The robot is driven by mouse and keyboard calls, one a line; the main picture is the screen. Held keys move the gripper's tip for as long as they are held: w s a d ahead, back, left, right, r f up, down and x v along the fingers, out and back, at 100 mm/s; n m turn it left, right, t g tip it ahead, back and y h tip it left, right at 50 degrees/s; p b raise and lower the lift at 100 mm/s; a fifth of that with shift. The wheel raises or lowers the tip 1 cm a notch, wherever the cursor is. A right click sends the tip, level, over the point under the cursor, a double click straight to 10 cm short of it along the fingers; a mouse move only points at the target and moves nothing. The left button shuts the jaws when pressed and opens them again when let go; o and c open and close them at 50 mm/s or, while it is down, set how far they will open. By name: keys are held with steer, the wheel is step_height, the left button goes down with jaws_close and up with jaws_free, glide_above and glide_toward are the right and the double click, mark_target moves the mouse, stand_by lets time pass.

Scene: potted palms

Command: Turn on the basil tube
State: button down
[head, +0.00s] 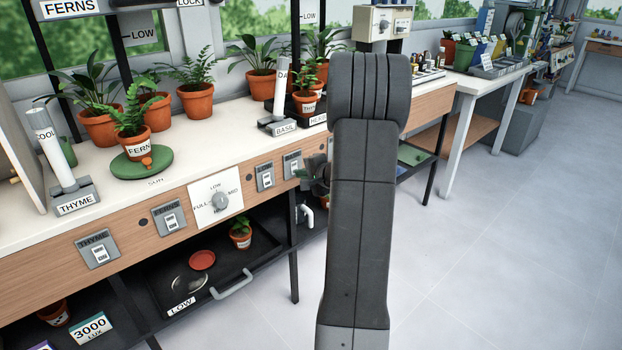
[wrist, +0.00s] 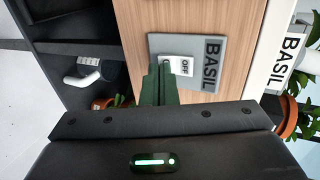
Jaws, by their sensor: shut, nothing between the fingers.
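In the wrist view the basil switch plate (wrist: 212,47) is grey, set in the wooden front panel and marked BASIL. Its white rocker (wrist: 184,67) shows OFF on one half; my fingers cover most of the other half. My gripper (wrist: 157,72) is shut and empty, its green fingertips right at the rocker; I cannot tell whether they touch. In the head view my gripper (head: 316,178) is beside the right-hand plate of the row, partly hidden by my arm.
Along the same panel are a THYME switch (head: 99,250), a FERNS switch (head: 169,218), a dial (head: 219,201) and another switch (head: 265,177). Potted plants crowd the white bench top (head: 205,140). A black lower shelf holds a tray handle (head: 232,285). The floor at right is clear.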

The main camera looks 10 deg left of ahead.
steer(key=shift+w+a, duration=0.1)
steer(key=shift+a, duration=0.05)
steer(key=shift+f+b, duration=0.15)
steer(key=shift+b, duration=0.25)
steer(key=shift+w+a+b, duration=0.1)
steer(key=shift+w+b, duration=0.05)
steer(key=shift+b, duration=0.5)
steer(key=shift+r+p, duration=0.35)
steer(key=shift+r, duration=0.55)
